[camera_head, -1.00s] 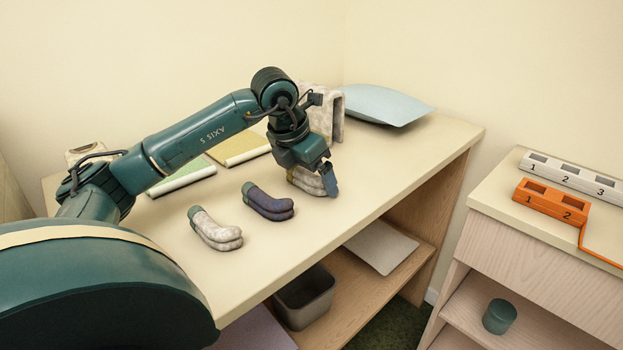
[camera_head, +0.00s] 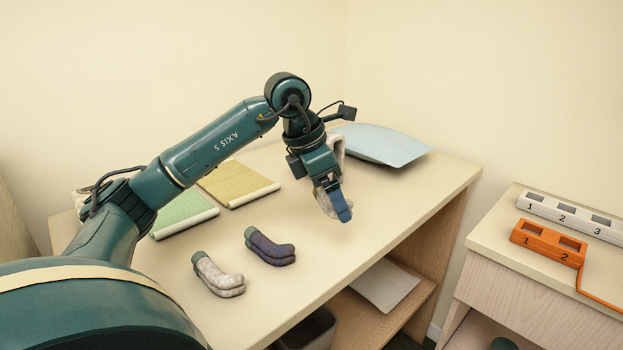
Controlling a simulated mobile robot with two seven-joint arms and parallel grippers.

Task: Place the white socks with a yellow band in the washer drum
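My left gripper (camera_head: 334,200) is shut on a pair of whitish socks (camera_head: 325,204) and holds them above the table, right of its middle. The fingers cover much of the socks, and I cannot make out a yellow band. A mottled white pair with a green cuff (camera_head: 219,277) lies near the table's front edge. A dark navy pair with a green cuff (camera_head: 270,249) lies just right of it. The washer drum is not in view. My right gripper is not in view.
The table (camera_head: 330,265) also bears a green folded cloth (camera_head: 180,214), a yellow folded cloth (camera_head: 235,183) and a light blue cushion (camera_head: 385,145). A grey bin (camera_head: 309,330) stands below. An orange socket strip (camera_head: 548,242) and a white one (camera_head: 570,216) lie on the right cabinet.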

